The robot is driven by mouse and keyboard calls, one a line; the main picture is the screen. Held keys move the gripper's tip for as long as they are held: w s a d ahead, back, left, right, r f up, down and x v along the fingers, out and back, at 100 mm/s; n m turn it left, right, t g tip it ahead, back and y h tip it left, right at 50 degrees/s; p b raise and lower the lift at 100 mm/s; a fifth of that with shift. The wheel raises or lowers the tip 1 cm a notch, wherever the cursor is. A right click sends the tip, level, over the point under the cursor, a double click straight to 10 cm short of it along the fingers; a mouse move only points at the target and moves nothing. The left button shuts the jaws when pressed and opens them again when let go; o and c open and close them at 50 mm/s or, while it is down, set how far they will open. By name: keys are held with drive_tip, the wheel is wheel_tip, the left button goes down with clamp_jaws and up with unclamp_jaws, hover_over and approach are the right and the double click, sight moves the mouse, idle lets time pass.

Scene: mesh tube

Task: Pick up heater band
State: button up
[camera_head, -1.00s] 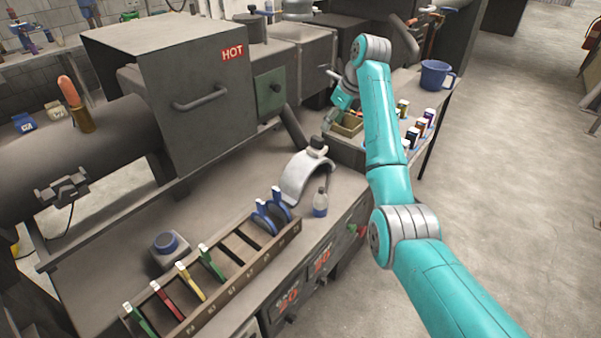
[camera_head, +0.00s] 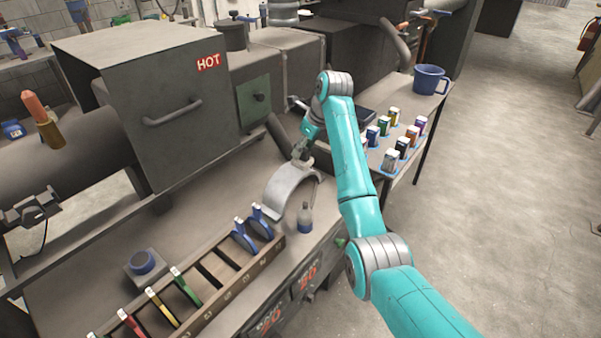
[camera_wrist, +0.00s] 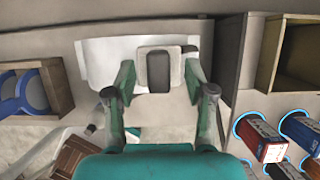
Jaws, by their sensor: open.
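The heater band (camera_head: 283,188) is a grey half-ring arch standing on the bench in the head view, with a small terminal box on its top. In the wrist view the pale band (camera_wrist: 98,62) lies below my gripper, its box (camera_wrist: 159,68) showing between the fingers. My gripper (camera_head: 301,150) is at the top of the band in the head view and partly hides the box. In the wrist view my gripper (camera_wrist: 159,80) is open, one finger on each side of the box. Whether the fingers touch the box cannot be told.
A small bottle (camera_head: 305,216) stands close to the band's right front. A wooden rack (camera_head: 222,293) with coloured tools runs along the bench front. The HOT guard box (camera_head: 160,125) rises behind left. Several small containers and a blue mug (camera_head: 428,80) stand on the right side table.

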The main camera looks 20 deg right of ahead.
drive_tip(key=shift+x, duration=0.8)
drive_tip(key=shift+s+r, duration=0.1)
clamp_jaws()
drive_tip(key=shift+r, duration=0.1)
drive_tip(key=shift+r, duration=0.1)
